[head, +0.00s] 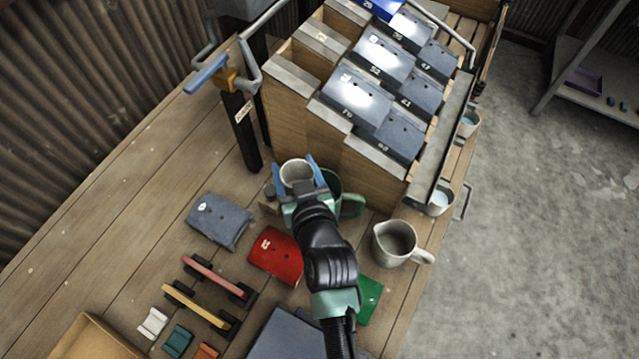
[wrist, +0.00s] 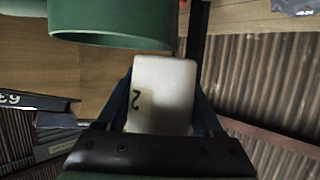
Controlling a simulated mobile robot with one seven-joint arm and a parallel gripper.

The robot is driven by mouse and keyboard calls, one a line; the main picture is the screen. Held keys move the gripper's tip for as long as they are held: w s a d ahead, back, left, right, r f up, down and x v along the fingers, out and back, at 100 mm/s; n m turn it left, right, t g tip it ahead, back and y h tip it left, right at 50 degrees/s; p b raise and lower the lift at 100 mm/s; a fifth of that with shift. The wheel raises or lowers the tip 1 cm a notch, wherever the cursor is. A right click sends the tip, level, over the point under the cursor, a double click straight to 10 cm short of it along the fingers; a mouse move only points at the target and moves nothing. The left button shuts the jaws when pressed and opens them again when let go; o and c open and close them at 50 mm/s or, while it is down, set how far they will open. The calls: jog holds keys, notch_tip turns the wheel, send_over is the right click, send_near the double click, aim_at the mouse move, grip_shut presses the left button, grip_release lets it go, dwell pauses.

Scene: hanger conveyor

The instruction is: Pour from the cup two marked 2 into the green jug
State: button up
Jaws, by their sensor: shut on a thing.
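My gripper (head: 297,174) is shut on a white cup (head: 296,171), with blue fingers on either side of it. In the wrist view the cup (wrist: 165,95) fills the space between the fingers, and a dark 2 shows on its side. The cup's open mouth shows in the head view; its contents and exact tilt are unclear. The green jug (head: 350,206) stands just right of the cup, partly hidden by my gripper, with its handle to the right. Part of the jug (wrist: 112,22) also shows at the upper left of the wrist view, close to the cup.
A wooden rack (head: 310,130) with numbered grey plates stands behind. A pale jug (head: 396,242) is to the right near the table edge. A grey plate (head: 218,221), a red plate (head: 274,256) and a green plate (head: 369,299) lie in front. A dark post (head: 241,130) stands left.

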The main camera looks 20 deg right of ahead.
aim_at(294, 163)
dwell(0.3)
jog(key=shift+r+p, duration=1.4)
jog(key=shift+r, duration=0.15)
jog(key=shift+f, duration=0.1)
jog(key=s+a+f+n+y, duration=0.1)
jog(key=s+a+f, duration=0.1)
jog(key=s+a, duration=0.5)
jog(key=a, duration=0.3)
jog(key=shift+s+a+n+y, duration=0.15)
jog(key=shift+a+n+y, duration=0.15)
jog(key=shift+a+y, duration=0.1)
